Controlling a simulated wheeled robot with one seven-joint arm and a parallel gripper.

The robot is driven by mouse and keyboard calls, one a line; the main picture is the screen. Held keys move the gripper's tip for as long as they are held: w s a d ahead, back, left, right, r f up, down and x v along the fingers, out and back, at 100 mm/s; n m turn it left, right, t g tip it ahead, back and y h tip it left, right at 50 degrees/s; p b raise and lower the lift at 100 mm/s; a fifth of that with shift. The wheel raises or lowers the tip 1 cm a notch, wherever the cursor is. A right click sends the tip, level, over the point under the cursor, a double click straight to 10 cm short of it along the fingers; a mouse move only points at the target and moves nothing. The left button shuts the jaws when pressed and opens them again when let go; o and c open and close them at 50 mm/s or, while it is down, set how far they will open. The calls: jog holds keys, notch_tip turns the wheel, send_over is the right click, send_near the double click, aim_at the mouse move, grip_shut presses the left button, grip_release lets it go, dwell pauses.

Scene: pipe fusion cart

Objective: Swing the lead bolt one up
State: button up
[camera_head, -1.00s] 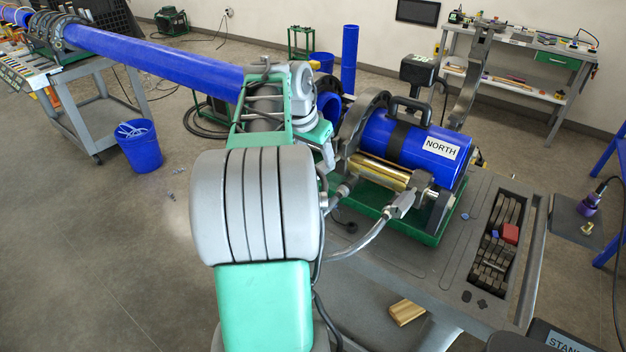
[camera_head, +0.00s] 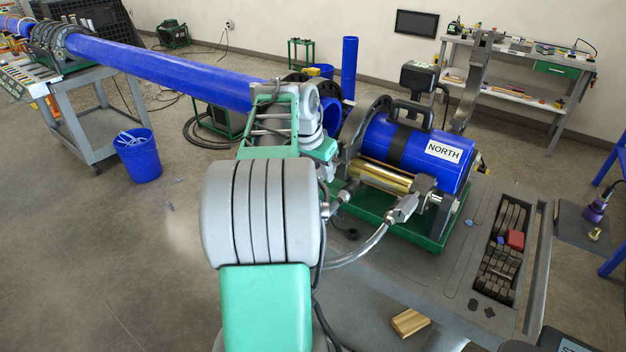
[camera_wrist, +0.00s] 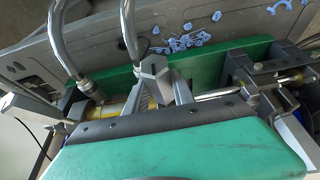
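The fusion machine (camera_head: 379,203) stands on the cart, with dark clamp rings around a blue pipe piece marked NORTH (camera_head: 443,152). My arm reaches towards its left side and hides that part in the head view, including my gripper. In the wrist view, grey finger-like parts of what seems to be my gripper (camera_wrist: 158,82) sit beyond a green body with a dark edge. A silver rod (camera_wrist: 215,93) runs from beside them to a dark bracket (camera_wrist: 255,80) at right. I cannot tell whether this rod is the lead bolt, or whether anything is gripped.
Two silver hoses (camera_wrist: 66,40) cross the upper left of the wrist view. Blue shavings (camera_wrist: 180,42) lie on the cart top. A tool tray (camera_head: 502,252) and a wooden block (camera_head: 410,322) are on the cart. A long blue pipe (camera_head: 165,72) extends left.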

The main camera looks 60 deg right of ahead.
jog(key=shift+c, duration=1.2)
jog(key=shift+d+r+p, duration=0.2)
jog(key=shift+r+p, duration=0.3)
jog(key=shift+r, duration=0.1)
jog(key=shift+d+r+p, duration=0.2)
jog(key=shift+r+p, duration=0.3)
jog(key=shift+r, duration=0.15)
jog(key=shift+s+d+r+p, duration=0.1)
jog(key=shift+d+r+p, duration=0.2)
jog(key=shift+r+p, duration=0.45)
jog(key=shift+d+r+p, duration=0.2)
jog(key=shift+p, duration=0.1)
jog(key=shift+d, duration=0.1)
